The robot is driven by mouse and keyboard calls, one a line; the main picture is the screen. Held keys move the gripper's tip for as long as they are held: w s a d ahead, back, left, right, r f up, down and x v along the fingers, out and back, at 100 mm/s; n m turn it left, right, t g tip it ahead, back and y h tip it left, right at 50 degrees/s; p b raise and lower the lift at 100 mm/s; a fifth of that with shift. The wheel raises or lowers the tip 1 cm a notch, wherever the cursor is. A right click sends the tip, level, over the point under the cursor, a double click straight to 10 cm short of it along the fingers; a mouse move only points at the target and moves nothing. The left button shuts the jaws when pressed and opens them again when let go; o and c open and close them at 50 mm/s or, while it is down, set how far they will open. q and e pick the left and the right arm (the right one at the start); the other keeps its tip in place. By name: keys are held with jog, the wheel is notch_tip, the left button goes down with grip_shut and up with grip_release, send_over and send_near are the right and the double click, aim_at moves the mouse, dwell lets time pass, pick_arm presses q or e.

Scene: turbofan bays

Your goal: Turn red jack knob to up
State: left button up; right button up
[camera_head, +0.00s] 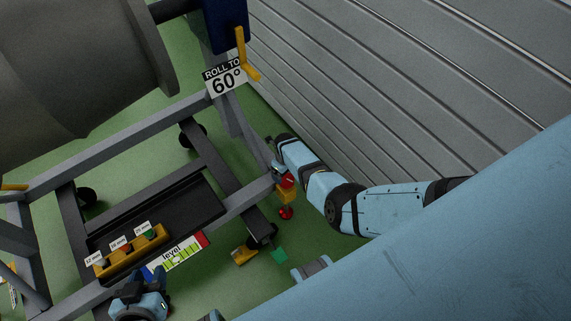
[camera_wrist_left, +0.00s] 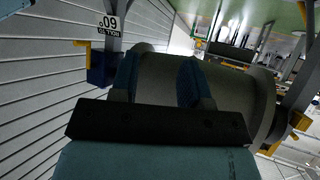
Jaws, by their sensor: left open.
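The red jack knob (camera_head: 287,181) sits at the top of a yellow jack body (camera_head: 286,196) on the stand's right corner. A round red piece (camera_head: 286,213) shows below that body. My right gripper (camera_head: 279,171), on the arm reaching in from the right, is right at the knob; its fingers are too small and hidden to tell whether they touch or grip it. My left gripper (camera_head: 140,283) is at the bottom left, by the level strip (camera_head: 176,254). In the left wrist view its two fingers (camera_wrist_left: 157,80) are apart, with nothing seen held between them.
A large grey engine body (camera_head: 75,75) fills the upper left above the grey stand frame (camera_head: 120,145). A "ROLL TO 60°" sign (camera_head: 225,79) and a yellow handle (camera_head: 244,58) stand near the ribbed grey wall (camera_head: 400,80). A yellow socket rack (camera_head: 130,252) lies on the tray.

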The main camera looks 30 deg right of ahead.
aim_at(286, 178)
notch_tip(286, 178, down, 5)
jog(key=b, duration=0.3)
jog(key=shift+b, duration=0.3)
notch_tip(286, 178, down, 2)
jog(key=shift+b, duration=0.9)
jog(key=shift+f, duration=0.1)
pick_arm(q)
jog(key=w+d+r+t+h, duration=0.1)
jog(key=w+d+r+t, duration=0.1)
jog(key=r, duration=0.1)
jog(key=shift+d+h, duration=0.35)
jog(key=shift+h, duration=0.05)
pick_arm(e)
jog(key=shift+c, duration=0.4)
jog(key=c, duration=0.8)
jog(key=shift+c, duration=0.2)
jog(key=shift+n, duration=0.4)
